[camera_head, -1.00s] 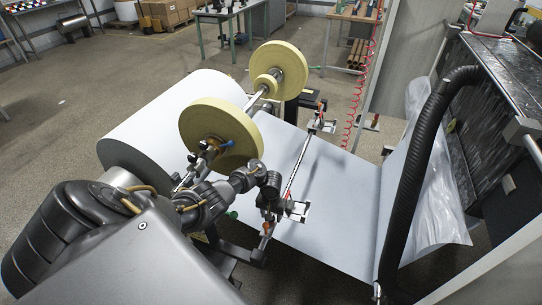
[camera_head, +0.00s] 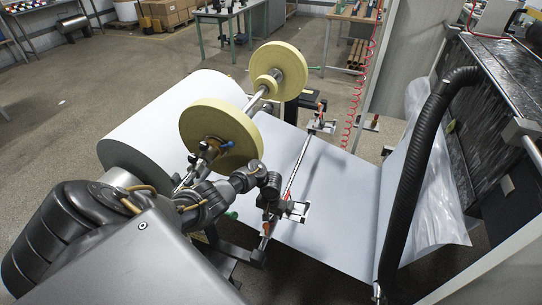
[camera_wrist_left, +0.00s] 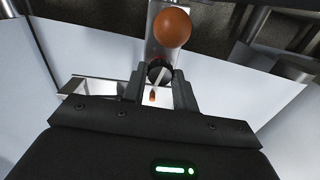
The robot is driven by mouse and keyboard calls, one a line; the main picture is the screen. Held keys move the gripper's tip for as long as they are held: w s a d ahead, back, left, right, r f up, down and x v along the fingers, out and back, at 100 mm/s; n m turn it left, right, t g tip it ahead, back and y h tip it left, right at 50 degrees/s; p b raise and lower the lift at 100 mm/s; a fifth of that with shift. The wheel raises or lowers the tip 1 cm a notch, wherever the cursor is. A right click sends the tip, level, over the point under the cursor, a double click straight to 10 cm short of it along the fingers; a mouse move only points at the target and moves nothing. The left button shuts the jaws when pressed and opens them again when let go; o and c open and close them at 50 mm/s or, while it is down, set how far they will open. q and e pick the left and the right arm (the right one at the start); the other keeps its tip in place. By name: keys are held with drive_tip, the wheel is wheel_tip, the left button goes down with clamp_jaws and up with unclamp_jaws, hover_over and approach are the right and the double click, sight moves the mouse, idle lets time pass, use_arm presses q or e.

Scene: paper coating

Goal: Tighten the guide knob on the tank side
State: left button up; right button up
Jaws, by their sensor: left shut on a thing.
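My left gripper (camera_head: 276,208) reaches in from the left to the near guide of the web path, beside a bright metal bracket (camera_head: 298,212). In the left wrist view, its two dark fingers (camera_wrist_left: 162,92) are shut on a dark round knob (camera_wrist_left: 159,70). The fingers hide the knob's sides, and the arm hides it in the head view. An orange ball (camera_wrist_left: 172,28) shows just beyond the knob. A similar far guide (camera_head: 321,124) sits at the other end of the metal bar. My right gripper is not in view.
A large white paper roll (camera_head: 165,115) and yellow discs (camera_head: 222,130) stand close behind my left arm. The white web (camera_head: 335,180) runs right, under a black corrugated hose (camera_head: 410,190). Open floor (camera_head: 90,110) lies at the left.

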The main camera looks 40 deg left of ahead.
use_arm(q)
drive_tip(key=m+p, duration=0.1)
drive_tip(key=m, duration=0.6)
drive_tip(key=shift+m, duration=0.4)
drive_tip(key=m, duration=0.3)
drive_tip(key=shift+m, duration=0.3)
drive_tip(key=shift+m+b, duration=0.75)
drive_tip(key=shift+m, duration=1.55)
drive_tip(key=o, duration=1)
drive_tip(key=shift+c, duration=0.2)
wheel_tip(320, 180, up, 11)
drive_tip(key=p, duration=0.2)
